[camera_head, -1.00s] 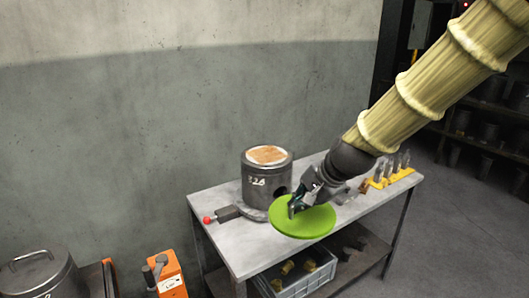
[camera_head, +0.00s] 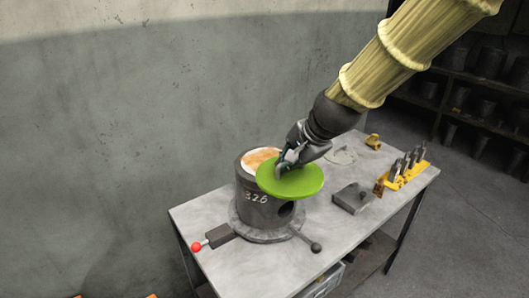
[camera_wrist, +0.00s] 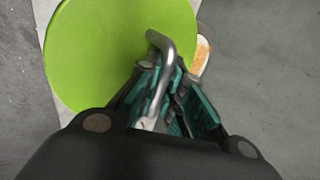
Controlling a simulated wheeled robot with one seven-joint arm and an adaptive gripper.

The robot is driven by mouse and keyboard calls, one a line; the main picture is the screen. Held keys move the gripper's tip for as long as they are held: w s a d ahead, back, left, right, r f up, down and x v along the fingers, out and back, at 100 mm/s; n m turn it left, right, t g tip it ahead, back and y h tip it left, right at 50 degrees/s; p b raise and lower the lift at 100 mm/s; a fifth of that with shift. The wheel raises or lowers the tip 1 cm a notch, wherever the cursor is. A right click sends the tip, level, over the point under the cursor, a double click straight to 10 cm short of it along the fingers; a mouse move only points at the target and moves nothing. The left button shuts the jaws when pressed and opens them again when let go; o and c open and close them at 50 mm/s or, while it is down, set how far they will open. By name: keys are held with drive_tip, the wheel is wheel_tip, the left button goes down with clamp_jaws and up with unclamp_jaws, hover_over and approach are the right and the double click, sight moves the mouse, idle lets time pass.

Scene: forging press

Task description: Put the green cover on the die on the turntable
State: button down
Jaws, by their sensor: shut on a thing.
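The green cover (camera_head: 293,183) is a flat round disc with a metal handle. My gripper (camera_head: 286,163) is shut on that handle and holds the cover level. In the head view the cover overlaps the right part of the die (camera_head: 262,213), a dark grey cylinder marked with white digits and with a round hole in its side. The die's top is brownish-orange with a pale rim. The die stands on the round turntable (camera_head: 240,228). The wrist view shows the cover (camera_wrist: 95,50), the handle (camera_wrist: 160,75) in my gripper (camera_wrist: 165,100), and a bit of the die's top (camera_wrist: 202,52) beside it.
The grey table (camera_head: 190,215) carries a red-knobbed lever (camera_head: 197,247), a dark-knobbed lever (camera_head: 315,246), a grey block (camera_head: 352,198) and a yellow rack (camera_head: 405,176) with several upright tools. The wall stands behind. A crate (camera_head: 325,281) sits below.

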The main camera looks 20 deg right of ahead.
drive_tip(key=shift+w+a+f+b, duration=0.15)
drive_tip(key=shift+w+b, duration=0.45)
drive_tip(key=shift+b, duration=0.3)
drive_tip(key=w, duration=0.4)
drive_tip(key=w+p, duration=0.1)
drive_tip(key=w, duration=0.4)
drive_tip(key=w+f+p, duration=0.1)
drive_tip(key=w, duration=0.4)
drive_tip(key=shift+a, duration=0.35)
drive_tip(key=shift+w+f+p, duration=0.15)
drive_tip(key=shift+f+p, duration=0.3)
drive_tip(key=shift+f, duration=0.45)
drive_tip(key=shift+w+f+p, duration=0.1)
drive_tip(key=shift+f+p, duration=0.35)
drive_tip(key=shift+f, duration=0.45)
drive_tip(key=shift+s, duration=0.1)
drive_tip(key=shift+f, duration=0.1)
drive_tip(key=c, duration=1.6)
unclamp_jaws()
drive_tip(key=shift+f, duration=0.1)
drive_tip(key=shift+o, duration=0.3)
